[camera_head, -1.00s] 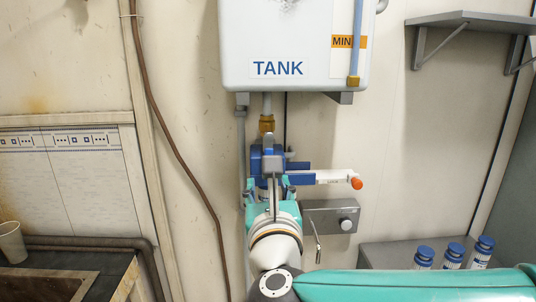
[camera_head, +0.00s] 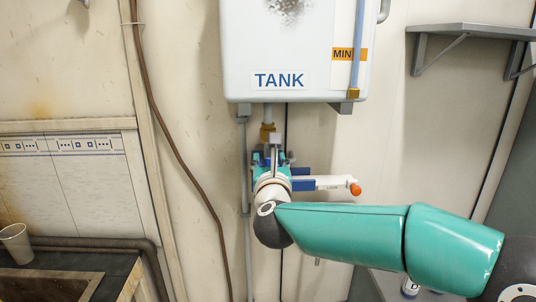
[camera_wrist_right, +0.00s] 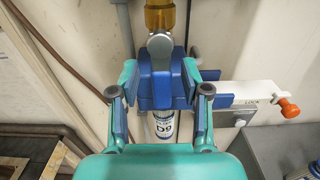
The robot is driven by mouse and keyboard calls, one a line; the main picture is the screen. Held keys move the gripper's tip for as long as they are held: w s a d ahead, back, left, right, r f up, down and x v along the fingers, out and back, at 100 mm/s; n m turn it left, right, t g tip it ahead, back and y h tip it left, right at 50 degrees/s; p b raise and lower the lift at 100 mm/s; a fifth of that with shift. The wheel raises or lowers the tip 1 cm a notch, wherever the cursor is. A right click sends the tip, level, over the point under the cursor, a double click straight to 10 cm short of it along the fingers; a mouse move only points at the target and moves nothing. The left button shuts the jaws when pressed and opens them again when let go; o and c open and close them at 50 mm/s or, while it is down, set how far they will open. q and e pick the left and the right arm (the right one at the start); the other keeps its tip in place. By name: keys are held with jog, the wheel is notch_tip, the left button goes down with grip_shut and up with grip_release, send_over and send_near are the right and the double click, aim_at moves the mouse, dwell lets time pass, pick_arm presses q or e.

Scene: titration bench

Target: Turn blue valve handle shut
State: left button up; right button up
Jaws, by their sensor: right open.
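The blue valve handle (camera_wrist_right: 160,88) shows in the right wrist view, below a grey round valve part and a brass fitting (camera_wrist_right: 160,15). My right gripper (camera_wrist_right: 158,98) is open, with one finger on each side of the blue part. I cannot tell whether the fingers touch it. In the head view my right gripper (camera_head: 272,158) is at the pipe under the tank and hides most of the valve. My left gripper is not in view.
The white tank (camera_head: 295,50) hangs above. A white lever with an orange knob (camera_head: 355,189) sticks out to the right of the valve. A labelled bottle (camera_wrist_right: 163,126) is below the blue part. A sink (camera_head: 45,287) and a cup (camera_head: 15,243) are at left.

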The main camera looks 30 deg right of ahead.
jog(key=shift+w+d, duration=0.35)
jog(key=shift+w, duration=0.2)
